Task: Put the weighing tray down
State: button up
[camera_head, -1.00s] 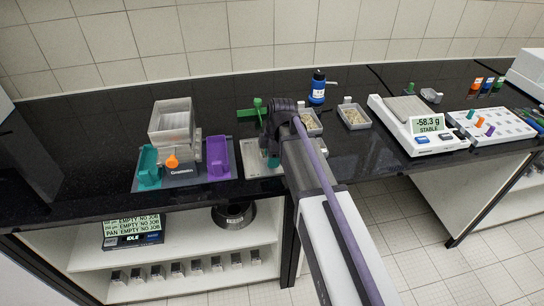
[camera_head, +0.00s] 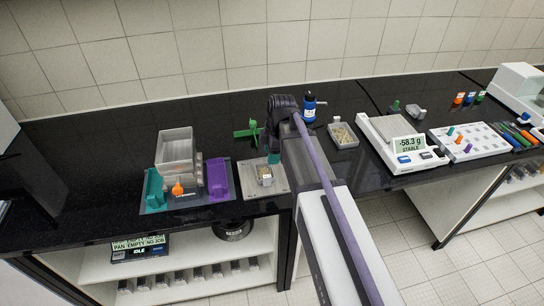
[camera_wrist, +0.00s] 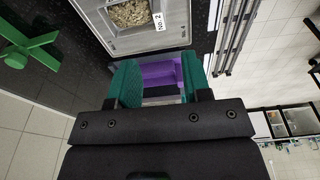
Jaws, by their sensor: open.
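A small tray of pale grains (camera_head: 264,175) sits on a light grey plate (camera_head: 250,187) near the front edge of the counter. In the wrist view a tray of grains (camera_wrist: 135,15) with a "No. 2" label lies beyond my fingertips, cut off by the top edge. My gripper (camera_wrist: 160,62) has its teal fingers apart, with nothing held between them. In the head view only a bit of teal fingertip (camera_head: 274,158) shows, just behind the tray; my arm hides the rest.
A sieve shaker (camera_head: 175,150) with teal and purple clamps (camera_head: 217,178) stands left. A green cross-shaped piece (camera_head: 250,132) and blue bottle (camera_head: 309,106) are behind. Another grain tray (camera_head: 343,135), a balance (camera_head: 385,130) reading -58.3 g and a peg rack (camera_head: 470,142) are right.

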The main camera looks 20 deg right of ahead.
jog(key=s+a+m, duration=0.1)
jog(key=s+m, duration=0.7)
jog(key=s+a+f+m+h+b, duration=0.1)
jog(key=s+m, duration=0.7)
jog(key=m, duration=0.1)
jog(key=shift+s+a+f+h, duration=0.25)
jog(key=shift+s+h, duration=0.05)
jog(key=shift+s, duration=0.05)
